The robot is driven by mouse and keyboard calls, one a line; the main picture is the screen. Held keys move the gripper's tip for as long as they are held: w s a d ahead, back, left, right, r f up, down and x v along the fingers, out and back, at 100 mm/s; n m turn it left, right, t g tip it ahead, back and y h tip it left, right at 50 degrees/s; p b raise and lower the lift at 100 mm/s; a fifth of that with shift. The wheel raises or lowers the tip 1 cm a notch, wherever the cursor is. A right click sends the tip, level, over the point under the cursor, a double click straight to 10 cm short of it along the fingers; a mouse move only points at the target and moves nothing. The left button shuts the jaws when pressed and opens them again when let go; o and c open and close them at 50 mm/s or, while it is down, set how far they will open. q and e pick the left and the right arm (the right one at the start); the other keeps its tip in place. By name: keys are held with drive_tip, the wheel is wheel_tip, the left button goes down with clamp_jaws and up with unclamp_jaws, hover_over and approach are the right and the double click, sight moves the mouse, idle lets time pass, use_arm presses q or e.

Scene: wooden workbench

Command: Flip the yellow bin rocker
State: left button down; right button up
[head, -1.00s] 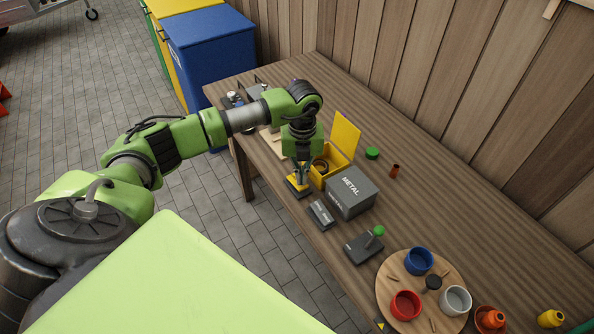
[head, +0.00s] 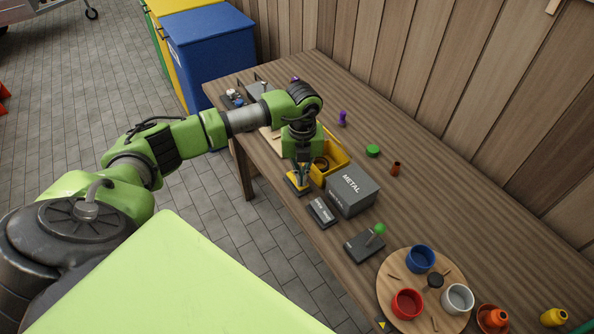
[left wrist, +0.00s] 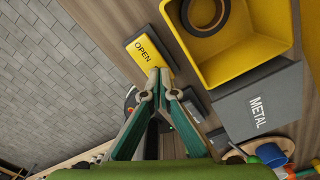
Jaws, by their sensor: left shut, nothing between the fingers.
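The yellow rocker (head: 293,187) sits on the bench in front of the yellow bin; in the left wrist view the rocker (left wrist: 143,48) reads "OPEN". My left gripper (head: 298,176) is shut and empty, pointing down over it. In the left wrist view its fingertips (left wrist: 160,72) overlap the rocker's near end; whether they touch it I cannot tell. The yellow bin (head: 343,165) has an open top, and in the left wrist view a black ring lies inside the bin (left wrist: 240,65). Its lid is not clearly visible. My right gripper is not in view.
A grey METAL bin (head: 355,196) stands beside the yellow bin, with a grey rocker (head: 321,212) before it. A lever box (head: 363,246) and a round wooden tray (head: 385,297) with cups lie to the right.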

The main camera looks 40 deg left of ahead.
use_arm(q)
drive_tip(key=shift+f, duration=0.15)
drive_tip(key=shift+r+p, duration=2.5)
drive_tip(key=shift+r, duration=1.15)
drive_tip(key=shift+d+f, duration=0.1)
